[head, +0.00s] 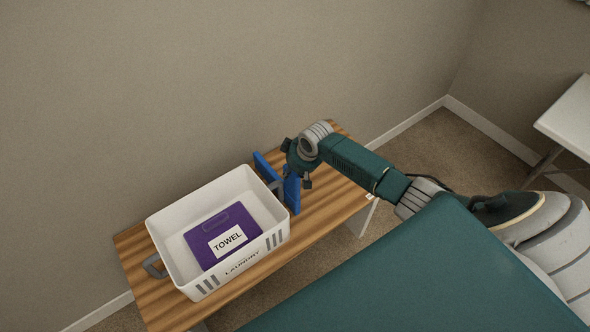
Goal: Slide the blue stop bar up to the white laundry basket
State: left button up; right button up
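The white laundry basket (163,235) stands on a wooden bench, with a purple item labelled TOWEL (208,256) inside it. The blue stop bar (293,194) stands upright on the bench just right of the basket, beside its grey right handle (277,186). I cannot tell whether the bar and the basket touch. My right gripper (296,166) is at the bar's right side, close to it or against it, and hides its middle. Its fingers are small and partly hidden, so their opening is unclear. My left gripper is not in view.
The wooden bench (325,205) has bare room right of the bar, under my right arm. A wall runs close behind the bench. A white table (570,115) stands at the far right, over carpeted floor.

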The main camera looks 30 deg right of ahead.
jog(key=o, duration=0.4)
jog(key=shift+a, duration=0.2)
jog(key=shift+d, duration=0.1)
jog(key=shift+s+r, duration=0.1)
jog(key=shift+r, duration=0.2)
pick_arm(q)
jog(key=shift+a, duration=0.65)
pick_arm(e)
jog(key=v, duration=1.1)
jog(key=shift+r, duration=0.2)
